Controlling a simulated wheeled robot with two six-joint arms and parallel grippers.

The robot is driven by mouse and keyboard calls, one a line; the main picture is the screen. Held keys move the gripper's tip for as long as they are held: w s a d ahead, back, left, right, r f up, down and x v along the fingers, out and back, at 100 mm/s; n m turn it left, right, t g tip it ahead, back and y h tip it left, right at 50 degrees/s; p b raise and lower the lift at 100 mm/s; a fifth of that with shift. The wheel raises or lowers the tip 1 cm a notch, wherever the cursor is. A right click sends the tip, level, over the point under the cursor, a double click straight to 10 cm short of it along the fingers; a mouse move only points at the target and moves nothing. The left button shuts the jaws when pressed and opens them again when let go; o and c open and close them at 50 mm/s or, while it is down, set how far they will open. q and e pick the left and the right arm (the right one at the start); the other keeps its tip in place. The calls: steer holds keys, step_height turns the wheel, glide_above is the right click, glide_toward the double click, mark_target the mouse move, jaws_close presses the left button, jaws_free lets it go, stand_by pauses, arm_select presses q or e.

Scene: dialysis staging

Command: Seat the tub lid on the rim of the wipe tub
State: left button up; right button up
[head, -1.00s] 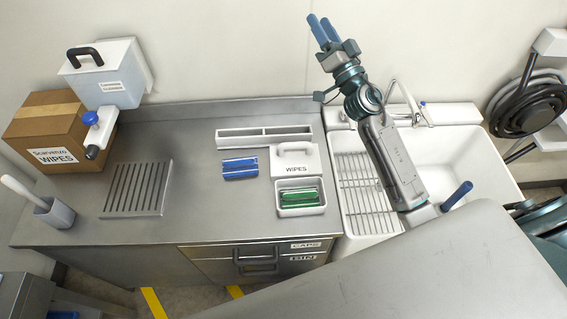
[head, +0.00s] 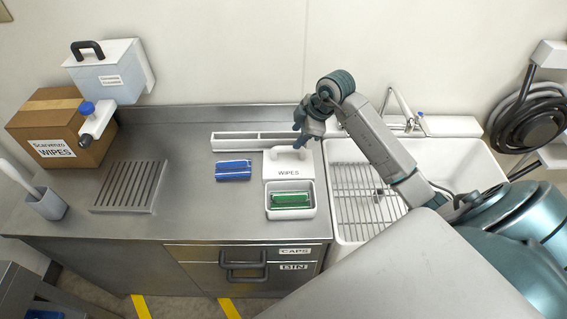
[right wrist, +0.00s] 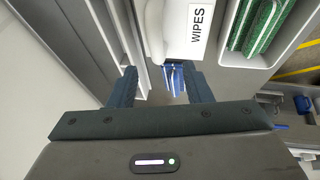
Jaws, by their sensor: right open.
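The tub lid (head: 289,172), white with a raised handle and a WIPES label, lies on the counter just behind the wipe tub. The wipe tub (head: 268,209) is a white open box with green packs inside. I cannot tell how far the fingers are from the handle. My left gripper is not in view.
A blue pack (head: 233,170) lies left of the lid, and a long white divided tray (head: 236,141) is behind. A slotted grate (head: 128,187) and a cardboard box (head: 60,125) are further left. The sink (head: 345,218) is right.

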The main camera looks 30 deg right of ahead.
mark_target(287, 147)
steer(key=p+x, duration=0.1)
steer(key=x, duration=0.3)
steer(key=shift+w+a+f, duration=0.15)
steer(key=shift+w+f, duration=0.1)
steer(key=shift+f, duration=0.1)
steer(key=shift+w+f+p, duration=0.25)
steer(key=shift+f+p, duration=0.25)
steer(key=p+x, duration=0.1)
steer(key=x, duration=0.2)
steer(key=shift+w+f, duration=0.15)
steer(key=shift+f, duration=0.1)
steer(key=shift+w+f, duration=0.15)
steer(key=shift+f, duration=0.25)
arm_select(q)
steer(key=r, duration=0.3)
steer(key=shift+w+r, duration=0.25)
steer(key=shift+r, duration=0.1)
arm_select(e)
steer(key=shift+c, duration=0.3)
jaws_close()
